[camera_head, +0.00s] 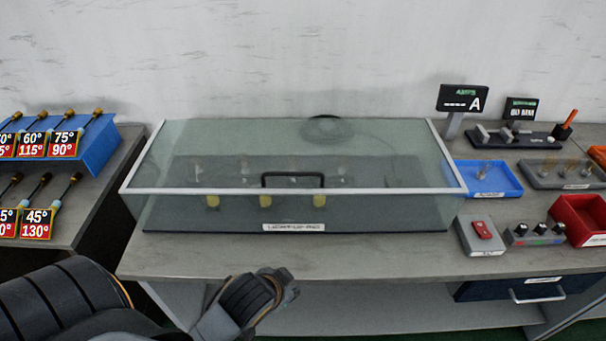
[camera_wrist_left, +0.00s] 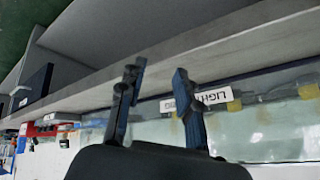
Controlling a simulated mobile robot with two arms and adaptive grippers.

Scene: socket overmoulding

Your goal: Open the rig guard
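The rig guard (camera_head: 390,160) is a clear glass box with a pale frame, lying closed over the rig on the bench. Its black bar handle (camera_head: 292,174) is at the middle of the front top edge. Several yellow-bodied parts show through the glass. The rig's white label (camera_head: 293,227) is at the front; it appears upside down in the left wrist view (camera_wrist_left: 197,102). My left gripper (camera_head: 283,287) is in front of the bench, below and apart from the handle. In the left wrist view its fingers (camera_wrist_left: 158,72) are spread with nothing between them. My right gripper is not visible.
The grey bench (camera_head: 400,260) has a clear front strip. A side table (camera_head: 120,165) with labelled tools stands at left.

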